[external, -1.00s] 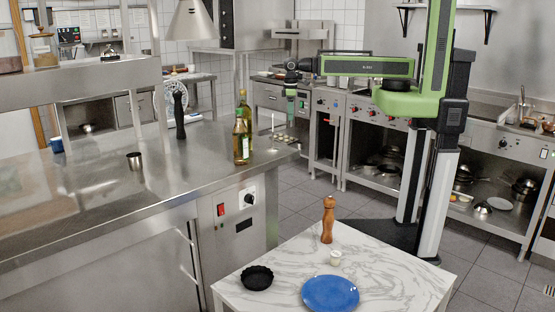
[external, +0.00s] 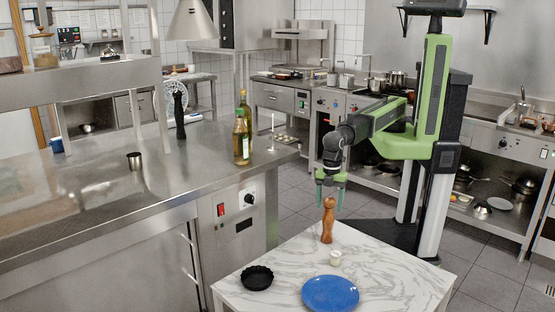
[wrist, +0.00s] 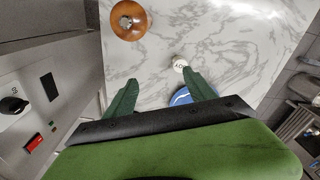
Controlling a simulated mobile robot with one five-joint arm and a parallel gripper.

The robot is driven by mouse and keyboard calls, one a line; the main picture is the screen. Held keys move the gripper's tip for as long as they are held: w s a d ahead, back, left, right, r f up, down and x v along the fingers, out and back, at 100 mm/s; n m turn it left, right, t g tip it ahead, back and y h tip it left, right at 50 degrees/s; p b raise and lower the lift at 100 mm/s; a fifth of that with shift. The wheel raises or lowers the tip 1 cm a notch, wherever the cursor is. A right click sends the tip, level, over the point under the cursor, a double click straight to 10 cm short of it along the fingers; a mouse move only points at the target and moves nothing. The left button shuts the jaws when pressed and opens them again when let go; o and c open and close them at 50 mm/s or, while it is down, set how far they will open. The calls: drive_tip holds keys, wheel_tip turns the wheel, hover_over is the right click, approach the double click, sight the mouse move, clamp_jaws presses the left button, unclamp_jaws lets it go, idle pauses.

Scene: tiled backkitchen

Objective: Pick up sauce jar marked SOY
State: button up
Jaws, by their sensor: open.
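A small white jar (external: 335,258) stands upright on the marble-topped table, between the wooden pepper mill and the blue plate. In the wrist view the jar (wrist: 180,64) is seen from above, with dark letters on its lid too small to read surely. My gripper (external: 330,197) is open and empty, pointing down, well above the table and close to the top of the mill in the picture. In the wrist view my gripper's two green fingers (wrist: 161,87) are spread, and the jar lies beyond the right fingertip.
The pepper mill (external: 327,222) stands tall behind the jar; its round top (wrist: 130,20) shows in the wrist view. The blue plate (external: 330,293) and a black fluted dish (external: 257,278) lie on the marble table (external: 400,270). A steel counter (external: 100,215) with bottles is at left.

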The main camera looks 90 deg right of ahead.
hover_over(336, 254)
drive_tip(key=d, duration=0.1)
wheel_tip(336, 254, down, 2)
drive_tip(key=shift+t+y, duration=0.3)
drive_tip(key=f+b, duration=1.2)
drive_tip(key=b, duration=0.1)
drive_tip(key=shift+s+a+f, duration=0.1)
drive_tip(key=shift+a+f, duration=0.1)
drive_tip(key=shift+a, duration=0.2)
drive_tip(key=shift+r, duration=0.15)
wheel_tip(336, 254, down, 6)
drive_tip(key=b, duration=0.5)
drive_tip(key=shift+r, duration=0.45)
clamp_jaws()
